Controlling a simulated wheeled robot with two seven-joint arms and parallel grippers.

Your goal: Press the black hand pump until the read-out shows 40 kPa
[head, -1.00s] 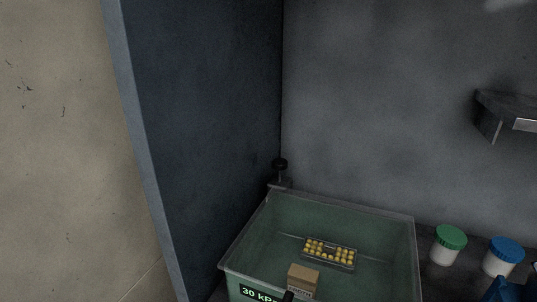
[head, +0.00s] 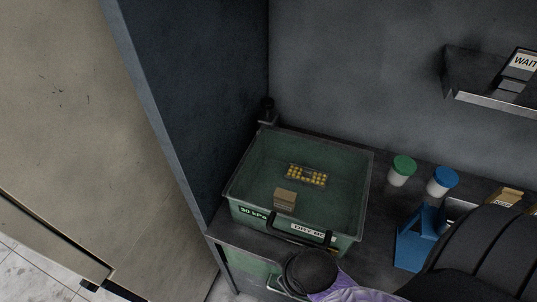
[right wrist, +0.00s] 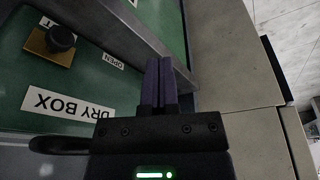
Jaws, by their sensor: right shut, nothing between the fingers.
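A black knob on a short post, which looks like the hand pump (head: 267,104), stands at the back left corner of the green clear-walled dry box (head: 362,205). The read-out (head: 252,212) on the box's front shows what looks like 30 kPa. My right arm comes in at the bottom right of the head view, low in front of the box and well away from the pump. In the right wrist view my right gripper (right wrist: 161,82) is shut and empty, its purple fingers beside the box's grey edge. My left gripper is not in view.
A tray of yellow pieces (head: 307,175) and a brown carton (head: 285,199) are inside the box. Green-lidded (head: 402,170) and blue-lidded (head: 441,181) jars and a blue stand (head: 415,245) are on its right. A shelf (head: 490,100) juts from the wall. A black knob (right wrist: 60,39) sits near an OPEN label.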

